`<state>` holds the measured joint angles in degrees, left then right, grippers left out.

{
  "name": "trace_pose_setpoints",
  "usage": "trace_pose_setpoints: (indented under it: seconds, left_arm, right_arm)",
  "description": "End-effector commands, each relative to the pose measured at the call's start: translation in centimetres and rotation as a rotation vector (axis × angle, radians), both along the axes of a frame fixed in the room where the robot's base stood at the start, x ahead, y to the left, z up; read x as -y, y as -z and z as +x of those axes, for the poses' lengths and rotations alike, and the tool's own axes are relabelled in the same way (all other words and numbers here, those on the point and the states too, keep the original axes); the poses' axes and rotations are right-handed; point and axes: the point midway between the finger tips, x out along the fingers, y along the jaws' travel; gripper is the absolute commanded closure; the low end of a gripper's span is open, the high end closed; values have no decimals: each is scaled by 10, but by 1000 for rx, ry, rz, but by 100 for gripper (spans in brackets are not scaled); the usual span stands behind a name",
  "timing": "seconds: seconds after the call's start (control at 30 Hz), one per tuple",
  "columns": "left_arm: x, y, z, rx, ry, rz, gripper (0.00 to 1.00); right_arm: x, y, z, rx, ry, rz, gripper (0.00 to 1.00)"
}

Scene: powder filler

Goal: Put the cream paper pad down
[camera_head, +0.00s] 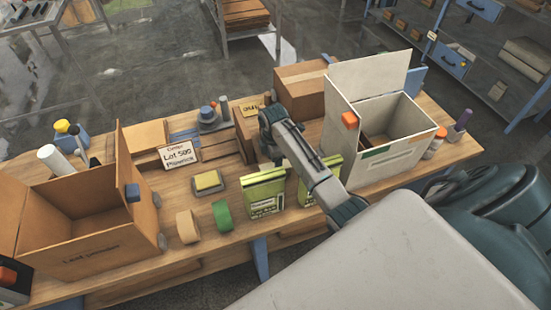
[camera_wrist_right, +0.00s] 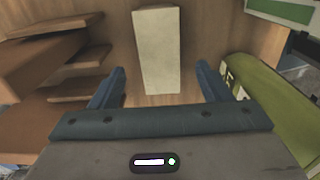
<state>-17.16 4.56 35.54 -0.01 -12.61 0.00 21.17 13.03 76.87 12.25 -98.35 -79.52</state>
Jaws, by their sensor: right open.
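The cream paper pad (camera_wrist_right: 157,48) is a pale, long block in the right wrist view. It appears to lie on the wooden tabletop, with its near end between my fingers. I cannot make it out in the head view, where my right arm covers that area. My right gripper (camera_wrist_right: 160,80) is open, with one blue finger on each side of the pad and a visible gap on both sides. In the head view the right gripper (camera_head: 270,135) is over the middle of the table, behind the green packets. My left gripper is not in view.
Green packets (camera_head: 263,192) stand close in front of the right gripper. Brown boards (camera_wrist_right: 50,50) lie left of it in the wrist view. A white open box (camera_head: 392,155) stands to the right and a brown open box (camera_head: 85,222) to the left. A sign (camera_head: 179,156) stands between.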

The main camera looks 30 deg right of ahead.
Motion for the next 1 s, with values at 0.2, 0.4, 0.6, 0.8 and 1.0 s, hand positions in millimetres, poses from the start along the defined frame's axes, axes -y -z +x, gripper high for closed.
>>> trace_pose_setpoints:
  seconds: [0.2,0.4,0.6,0.8,1.0]
  left_arm:
    - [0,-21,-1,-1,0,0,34]
    - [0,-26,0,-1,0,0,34]
    - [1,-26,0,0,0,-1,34]
    - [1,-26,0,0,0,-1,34]
    - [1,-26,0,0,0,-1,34]
  right_arm:
    - [6,21,-1,-5,2,1,29]
    - [7,45,0,-1,0,1,29]
    - [7,50,0,1,0,0,29]
    - [7,50,0,0,0,0,49]
    - [7,50,0,0,0,0,77]
